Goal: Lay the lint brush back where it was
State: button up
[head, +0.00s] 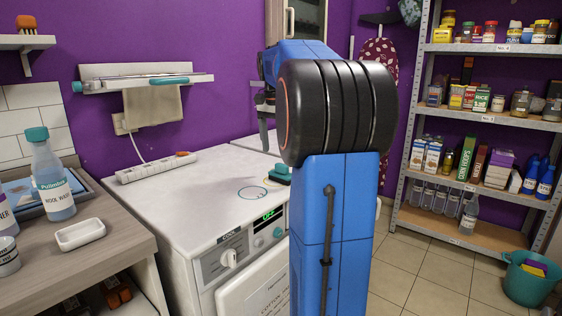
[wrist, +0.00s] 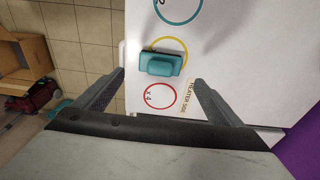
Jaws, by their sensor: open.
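A teal block-like handle on a dark base, which looks like the lint brush (wrist: 162,65), lies on the white appliance top (wrist: 215,65). In the wrist view it covers the lower part of a yellow ring (wrist: 171,43). In the head view the brush (head: 280,173) is near the top's right side, partly behind my arm. My gripper (wrist: 159,78) is open, its fingertips apart on either side of the brush in the picture. Nothing is held between them. My arm hides most of the gripper in the head view.
A red ring marked "x 4" (wrist: 160,96) and a teal ring (wrist: 178,8) are printed on the top. A power strip (head: 156,167) lies at its back left. A wall rack (head: 150,82) hangs above. The middle of the top is clear.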

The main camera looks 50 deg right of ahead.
jog(key=shift+a+r, duration=0.2)
jog(key=shift+r, duration=1.7)
